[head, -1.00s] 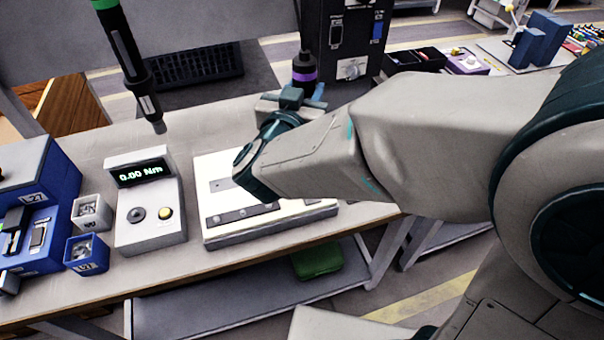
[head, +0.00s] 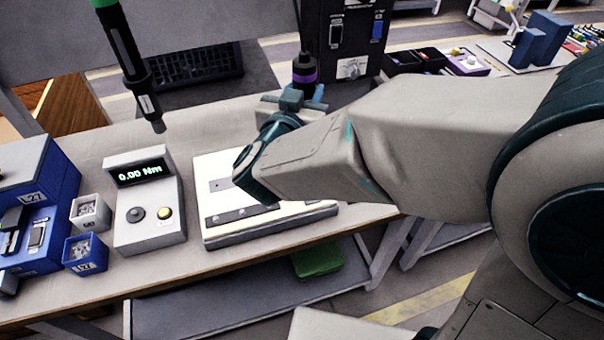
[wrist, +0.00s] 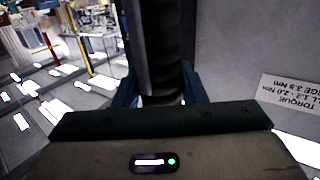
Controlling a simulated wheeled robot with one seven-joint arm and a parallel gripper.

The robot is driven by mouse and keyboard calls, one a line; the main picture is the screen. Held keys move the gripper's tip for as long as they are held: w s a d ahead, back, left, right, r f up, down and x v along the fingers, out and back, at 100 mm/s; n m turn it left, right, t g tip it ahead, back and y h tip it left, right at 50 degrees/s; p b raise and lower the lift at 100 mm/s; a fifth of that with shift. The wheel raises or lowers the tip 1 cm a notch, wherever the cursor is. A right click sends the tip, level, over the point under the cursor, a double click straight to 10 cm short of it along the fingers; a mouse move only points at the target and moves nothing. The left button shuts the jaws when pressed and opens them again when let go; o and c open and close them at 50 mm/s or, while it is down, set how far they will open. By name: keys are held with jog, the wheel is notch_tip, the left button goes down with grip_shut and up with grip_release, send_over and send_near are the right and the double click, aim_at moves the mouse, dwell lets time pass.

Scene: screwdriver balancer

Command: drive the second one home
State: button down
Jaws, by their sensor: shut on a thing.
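My gripper (head: 291,97) is shut on the purple-banded screwdriver (head: 304,72), which hangs upright on its cable over the back of the white fixture plate. The dark body of this screwdriver (wrist: 165,50) stands between my fingers in the wrist view; its tip is hidden. The white fixture plate (head: 290,222) lies on the bench, partly covered by my arm, with small screws along its dark front strip (head: 242,213). A second, green-banded screwdriver (head: 128,55) hangs free at the upper left. The torque meter (head: 150,205) reads 0.00 Nm.
Two small screw bins, one white (head: 88,212) and one blue (head: 86,254), stand left of the meter. A blue screw feeder (head: 40,200) is at the far left. A dark control box (head: 345,45) rises behind my gripper. Bare bench (head: 190,120) shows behind the meter.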

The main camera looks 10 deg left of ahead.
aim_at(301, 74)
jog(key=shift+f+b, duration=0.35)
jog(key=shift+f, duration=0.4)
dwell(0.3)
jog(key=shift+r, duration=0.1)
notch_tip(301, 74, up, 6)
jog(key=p, duration=0.5)
jog(key=shift+r+p, duration=0.15)
jog(key=shift+p, duration=0.15)
